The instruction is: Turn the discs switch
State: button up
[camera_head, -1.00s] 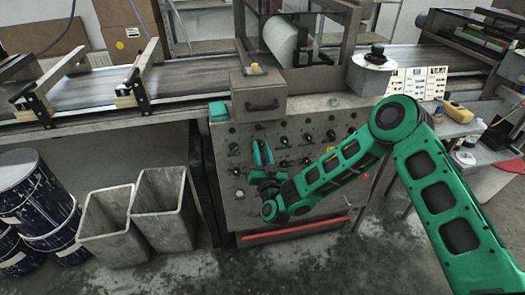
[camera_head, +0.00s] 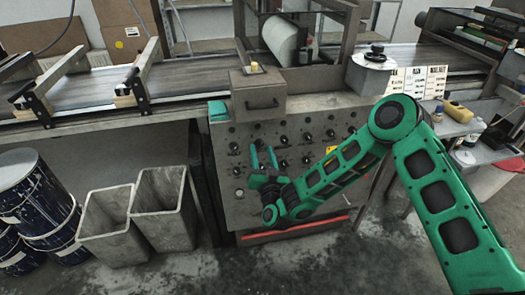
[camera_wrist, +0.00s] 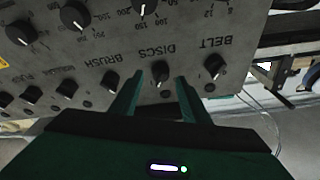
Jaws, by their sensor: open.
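A grey control panel (camera_head: 225,170) with rows of black knobs stands in front of me. In the wrist view its labels read upside down: BELT, DISCS and BRUSH. The black knob (camera_wrist: 162,75) beside the DISCS label lies between my fingertips, a little beyond them. Its white pointer mark shows. My gripper (camera_wrist: 160,80) is open and empty, with one green finger on each side of that knob. Contact cannot be told. In the head view my gripper (camera_head: 263,152) is at the panel's left part, where the fingers hide some of the face.
Neighbouring knobs sit close by: the BELT-side knob (camera_wrist: 213,67) and the BRUSH-side knob (camera_wrist: 109,81). A box with a handle (camera_head: 258,98) stands above the panel. Two grey bins (camera_head: 163,210) and dark drums (camera_head: 40,200) stand left. A red bar (camera_head: 295,230) runs low along the panel.

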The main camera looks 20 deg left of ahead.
jog(key=v, duration=0.9)
jog(key=shift+w+d, duration=0.1)
jog(key=shift+d, duration=0.05)
